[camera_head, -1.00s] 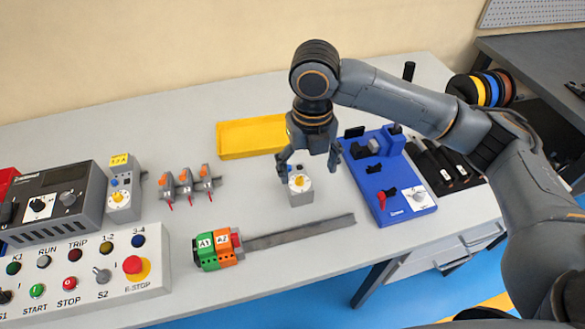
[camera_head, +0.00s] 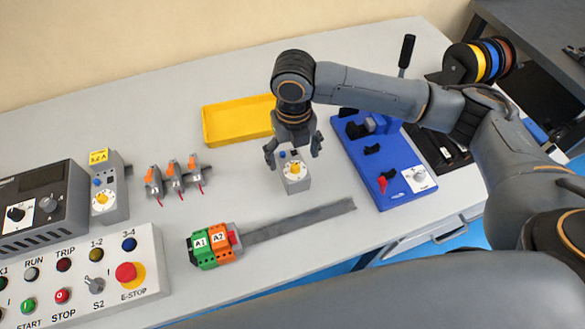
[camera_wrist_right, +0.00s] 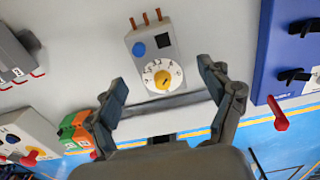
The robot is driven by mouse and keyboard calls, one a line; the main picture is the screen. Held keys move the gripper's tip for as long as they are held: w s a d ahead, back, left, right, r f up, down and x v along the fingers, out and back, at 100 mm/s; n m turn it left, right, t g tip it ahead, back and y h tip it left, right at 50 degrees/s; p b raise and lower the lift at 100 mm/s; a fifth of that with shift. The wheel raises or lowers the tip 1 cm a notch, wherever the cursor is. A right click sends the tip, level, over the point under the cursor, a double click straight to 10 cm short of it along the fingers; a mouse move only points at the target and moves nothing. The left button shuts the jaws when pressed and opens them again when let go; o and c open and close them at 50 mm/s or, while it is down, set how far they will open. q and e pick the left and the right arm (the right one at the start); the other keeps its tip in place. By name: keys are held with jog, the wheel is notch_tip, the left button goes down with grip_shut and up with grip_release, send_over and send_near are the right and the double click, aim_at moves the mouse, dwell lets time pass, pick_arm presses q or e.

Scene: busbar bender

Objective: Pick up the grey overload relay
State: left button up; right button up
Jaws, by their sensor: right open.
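The grey overload relay (camera_head: 297,185) stands upright on the table near the middle of the head view. It has a white-and-yellow dial and a blue button on its face. The gripper (camera_wrist_right: 163,80) is open and empty; I cannot tell whether a finger touches the relay. My left gripper is not in view.
A similar grey relay (camera_head: 115,212) with a yellow label stands at left beside the control panel (camera_head: 150,262). A yellow tray (camera_head: 238,122) lies behind, a blue board (camera_head: 395,190) to the right. A rail (camera_head: 300,219) with green and orange terminals (camera_head: 207,248) lies in front.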

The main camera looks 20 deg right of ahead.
jog(key=shift+f, duration=0.4)
notch_tip(320, 180, down, 4)
jog(key=shift+r+p, duration=0.2)
jog(key=shift+p, duration=0.2)
jog(key=shift+w+f, duration=0.1)
jog(key=shift+f, duration=0.3)
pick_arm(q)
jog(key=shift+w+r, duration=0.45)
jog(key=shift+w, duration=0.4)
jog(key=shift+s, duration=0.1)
pick_arm(e)
jog(key=shift+c, duration=0.2)
jog(key=c, duration=0.4)
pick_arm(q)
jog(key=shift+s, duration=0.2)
pick_arm(e)
jog(key=shift+r, duration=0.1)
jog(key=c, duration=1.1)
jog(key=shift+c, duration=0.2)
